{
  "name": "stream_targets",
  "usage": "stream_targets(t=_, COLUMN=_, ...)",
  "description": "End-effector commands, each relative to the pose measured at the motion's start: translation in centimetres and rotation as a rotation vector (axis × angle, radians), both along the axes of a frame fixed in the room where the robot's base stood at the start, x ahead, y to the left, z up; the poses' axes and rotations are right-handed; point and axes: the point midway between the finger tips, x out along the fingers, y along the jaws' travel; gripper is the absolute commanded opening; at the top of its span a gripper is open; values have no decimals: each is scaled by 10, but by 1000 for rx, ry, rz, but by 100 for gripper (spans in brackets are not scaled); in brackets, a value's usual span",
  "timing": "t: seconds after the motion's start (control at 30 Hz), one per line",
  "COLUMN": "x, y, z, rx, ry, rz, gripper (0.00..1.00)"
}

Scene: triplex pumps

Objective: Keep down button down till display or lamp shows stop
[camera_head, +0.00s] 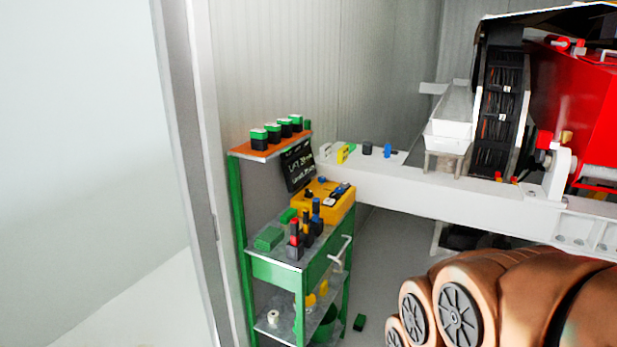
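No down button can be told for sure. A yellow box (335,208) with small dark and blue parts on top sits on the middle level of a green trolley (238,215); its details are too small to read. A black panel (298,165) with white writing leans behind the yellow box; the writing is blurred, and I cannot tell whether it is a display. No lit lamp can be made out. My gripper is not in view.
The trolley stands by the wall, with green-and-black blocks (273,133) on its orange top shelf. A white beam (440,195) runs right towards red machinery (590,95). Large copper-coloured rounded parts fill the lower right.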

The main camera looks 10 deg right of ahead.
Motion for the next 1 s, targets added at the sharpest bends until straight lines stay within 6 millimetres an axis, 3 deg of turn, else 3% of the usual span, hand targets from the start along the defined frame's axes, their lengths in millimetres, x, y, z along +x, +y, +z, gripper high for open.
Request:
stream_targets(t=0.27, x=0, y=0, z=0, rx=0, ry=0, rz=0, gripper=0)
stream_targets(t=1.0, x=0, y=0, z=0, rx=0, ry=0, rz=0, gripper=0)
